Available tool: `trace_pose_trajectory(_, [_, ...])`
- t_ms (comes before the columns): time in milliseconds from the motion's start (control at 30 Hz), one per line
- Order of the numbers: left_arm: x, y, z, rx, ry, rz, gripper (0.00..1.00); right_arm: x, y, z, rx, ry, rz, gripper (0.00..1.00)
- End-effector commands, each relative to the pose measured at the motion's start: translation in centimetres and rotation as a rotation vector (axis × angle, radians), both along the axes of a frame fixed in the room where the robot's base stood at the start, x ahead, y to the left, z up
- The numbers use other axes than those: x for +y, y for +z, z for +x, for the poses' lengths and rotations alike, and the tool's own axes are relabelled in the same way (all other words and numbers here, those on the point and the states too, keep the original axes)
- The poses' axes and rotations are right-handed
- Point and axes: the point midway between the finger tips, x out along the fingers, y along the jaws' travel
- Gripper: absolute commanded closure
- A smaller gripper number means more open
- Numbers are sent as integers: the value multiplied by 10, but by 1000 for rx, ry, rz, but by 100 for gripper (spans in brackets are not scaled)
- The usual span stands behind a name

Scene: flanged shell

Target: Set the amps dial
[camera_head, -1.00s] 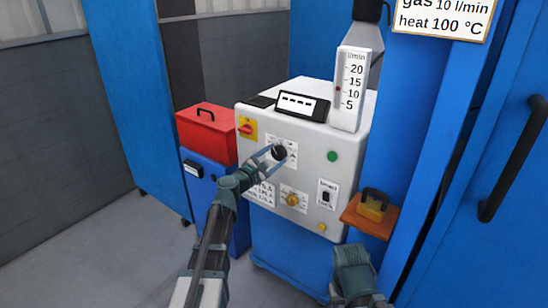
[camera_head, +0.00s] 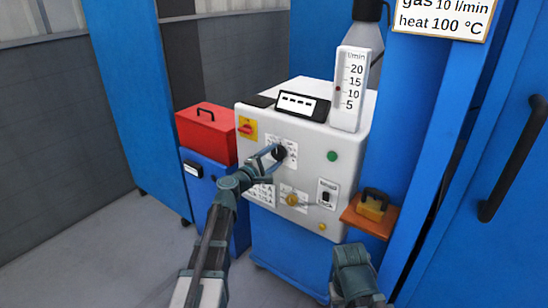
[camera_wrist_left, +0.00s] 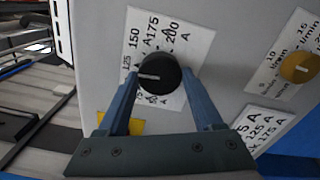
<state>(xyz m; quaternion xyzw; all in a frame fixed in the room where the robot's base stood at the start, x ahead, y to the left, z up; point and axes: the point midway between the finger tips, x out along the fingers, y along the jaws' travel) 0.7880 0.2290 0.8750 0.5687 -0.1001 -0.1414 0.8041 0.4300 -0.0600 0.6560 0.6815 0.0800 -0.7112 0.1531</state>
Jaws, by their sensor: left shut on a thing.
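The amps dial is a black round knob (camera_head: 279,152) on a white scale plate on the front of the white control box (camera_head: 318,150). My left gripper (camera_head: 277,153) reaches it from the lower left. In the left wrist view its blue fingers (camera_wrist_left: 160,84) lie on both sides of the knob (camera_wrist_left: 160,72), shut on it. A white pointer mark on the knob points to the picture's left, close to and slightly below the 125 label. The scale (camera_wrist_left: 160,35) shows 125, 150, 175 and 200 A; its lower part is partly hidden.
A yellow knob (camera_head: 292,199) and a black rocker switch (camera_head: 326,197) sit below right of the dial. A red switch (camera_head: 246,128) is at upper left. A green button (camera_head: 331,156) is at right. Part of my right arm shows at the bottom, without fingers.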

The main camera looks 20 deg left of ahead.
Motion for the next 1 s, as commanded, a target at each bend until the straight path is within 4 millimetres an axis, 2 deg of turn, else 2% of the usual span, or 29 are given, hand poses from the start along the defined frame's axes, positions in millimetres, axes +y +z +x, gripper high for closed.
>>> trace_pose_trajectory(233, [-1, -1, -1, -23, -1, 64, 88, 0, 0, 0, 0, 0, 0, 50])
trace_pose_trajectory(700, [-1, -1, -1, -26, -2, 76, 88, 0, 0, 0, 0, 0, 0, 50])
trace_pose_trajectory(733, [-1, -1, -1, -26, -2, 76, 29, 0, 0, 0, 0, 0, 0, 50])
trace_pose_trajectory(867, [-1, 0, -1, -26, -1, 74, 6, 0, 0, 0, 0, 0, 0, 50])
trace_pose_trajectory(900, [0, 0, -1, -26, -1, 74, 3, 0, 0, 0, 0, 0, 0, 50])
trace_pose_trajectory(1000, [0, 0, -1, -26, -1, 74, 3, 0, 0, 0, 0, 0, 0, 50])
